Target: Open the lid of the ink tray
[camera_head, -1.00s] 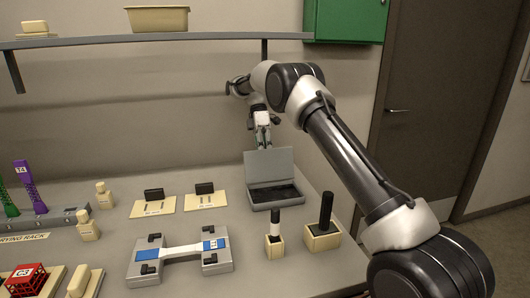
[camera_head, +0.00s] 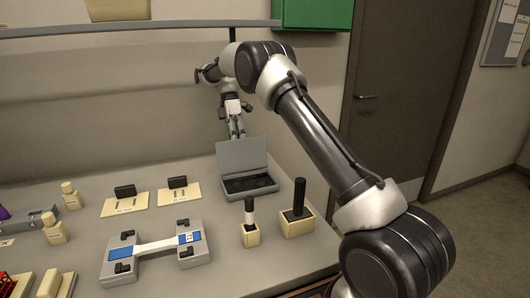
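The ink tray (camera_head: 249,192) is a grey box with a dark inside at the right back of the table. Its lid (camera_head: 242,156) stands raised at the back edge, close to upright, so the dark inside shows. My gripper (camera_head: 237,133) is just behind and above the lid's top edge, pointing down. Its fingers look slightly apart, with nothing seen between them. The fingertips are close to the lid edge; I cannot tell if they touch it.
Two cream holders with dark-handled tools (camera_head: 250,220) (camera_head: 298,208) stand in front of the tray. A grey fixture with a white specimen (camera_head: 155,248) lies front left. Two cream plates with black blocks (camera_head: 125,197) (camera_head: 178,190) lie left of the tray. A shelf (camera_head: 140,27) runs above.

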